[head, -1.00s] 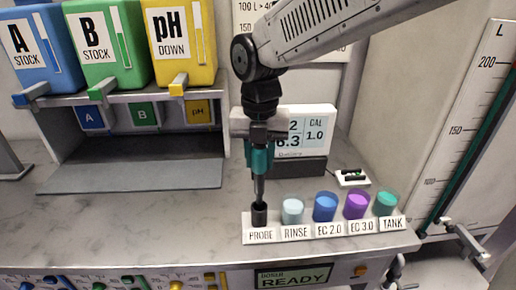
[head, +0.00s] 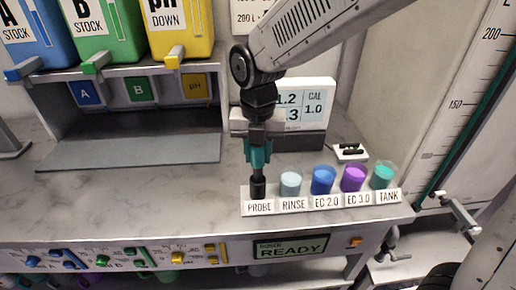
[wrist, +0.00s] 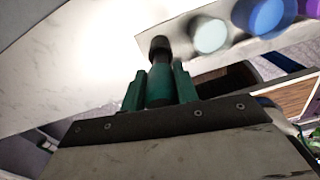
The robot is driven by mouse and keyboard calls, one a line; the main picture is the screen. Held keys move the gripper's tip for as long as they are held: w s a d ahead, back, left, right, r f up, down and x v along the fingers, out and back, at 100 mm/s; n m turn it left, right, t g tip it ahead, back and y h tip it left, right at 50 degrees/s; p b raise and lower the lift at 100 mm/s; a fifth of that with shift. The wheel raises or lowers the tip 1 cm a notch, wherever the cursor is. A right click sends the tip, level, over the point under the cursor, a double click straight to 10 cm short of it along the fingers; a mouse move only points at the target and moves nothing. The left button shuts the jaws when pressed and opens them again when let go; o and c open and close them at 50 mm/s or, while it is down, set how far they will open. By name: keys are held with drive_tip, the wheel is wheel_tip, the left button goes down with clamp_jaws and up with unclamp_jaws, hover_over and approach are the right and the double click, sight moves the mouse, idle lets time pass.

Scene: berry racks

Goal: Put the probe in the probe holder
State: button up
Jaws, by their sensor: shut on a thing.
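My gripper (head: 257,158) points straight down and is shut on the probe, a slim dark upright rod (head: 258,172). In the wrist view the probe (wrist: 159,86) stands between the two green fingers. The probe holder (head: 258,188) is a small black cup behind the PROBE label, at the left end of the white rack. The gripper is directly above the holder, with a short gap between fingertips and rim. The probe's lower end is hidden and appears to be inside the holder.
The white rack (head: 325,208) also carries the rinse cup (head: 290,182), blue cup (head: 323,180), purple cup (head: 353,178) and teal tank cup (head: 382,176), close on the right. A meter display (head: 305,110) stands behind. The counter to the left (head: 130,195) is clear.

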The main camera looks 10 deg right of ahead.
drive_tip(key=shift+f, duration=0.3)
idle(0.5)
drive_tip(key=o, duration=1.1)
drive_tip(key=shift+r, duration=0.1)
wheel_tip(320, 180, up, 7)
drive_tip(key=shift+r, duration=0.3)
